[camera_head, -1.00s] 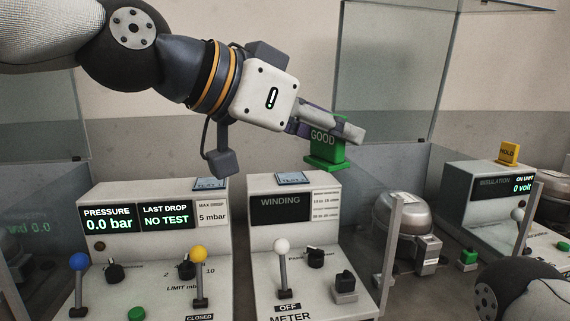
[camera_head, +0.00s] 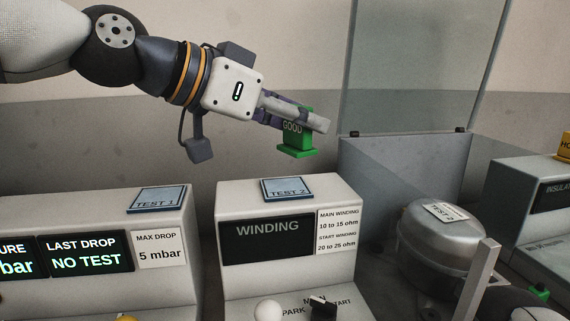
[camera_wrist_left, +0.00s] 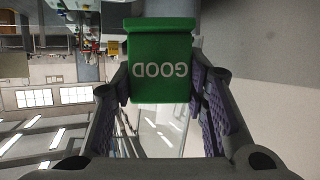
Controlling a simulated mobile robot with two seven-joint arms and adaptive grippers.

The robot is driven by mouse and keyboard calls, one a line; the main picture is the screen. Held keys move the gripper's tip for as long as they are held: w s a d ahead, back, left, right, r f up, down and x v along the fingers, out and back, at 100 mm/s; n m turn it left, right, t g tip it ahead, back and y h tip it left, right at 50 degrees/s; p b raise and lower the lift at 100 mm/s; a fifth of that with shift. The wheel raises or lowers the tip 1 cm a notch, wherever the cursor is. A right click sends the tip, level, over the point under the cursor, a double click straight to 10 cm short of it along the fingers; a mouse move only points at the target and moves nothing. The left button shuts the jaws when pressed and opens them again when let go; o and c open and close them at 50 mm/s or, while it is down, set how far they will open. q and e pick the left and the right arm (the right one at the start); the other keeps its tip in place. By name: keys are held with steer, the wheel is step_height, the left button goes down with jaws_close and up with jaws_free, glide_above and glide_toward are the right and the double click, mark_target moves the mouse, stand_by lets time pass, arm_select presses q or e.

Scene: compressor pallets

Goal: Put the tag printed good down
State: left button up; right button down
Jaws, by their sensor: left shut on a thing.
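The green tag printed GOOD (camera_head: 296,140) is held in the air in the fingers of my left gripper (camera_head: 302,115), above and behind the winding tester. My left gripper is shut on it. In the left wrist view the tag (camera_wrist_left: 160,85) sits between the two finger pads, its lettering upside down in that picture. The tag hangs clear of any surface in the head view.
Below are the pressure tester with its TEST 1 plate (camera_head: 157,199) and the winding tester with its TEST 2 plate (camera_head: 287,189). A compressor (camera_head: 440,240) stands at the right, before a glass panel (camera_head: 420,65). A yellow tag (camera_head: 565,145) sits on the insulation tester (camera_head: 530,190).

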arm_select(q)
steer(key=shift+w+a+f, duration=0.3)
steer(key=shift+f, duration=0.15)
steer(key=shift+w+a+f, duration=0.25)
steer(key=shift+w+f, duration=0.05)
steer(key=shift+f, duration=0.15)
steer(key=f, duration=0.3)
steer(key=shift+w+a+f, duration=0.3)
steer(key=shift+w, duration=0.1)
steer(key=shift+f, duration=0.2)
steer(key=shift+f, duration=0.1)
steer(key=o, duration=1.2)
steer(key=shift+c, duration=0.2)
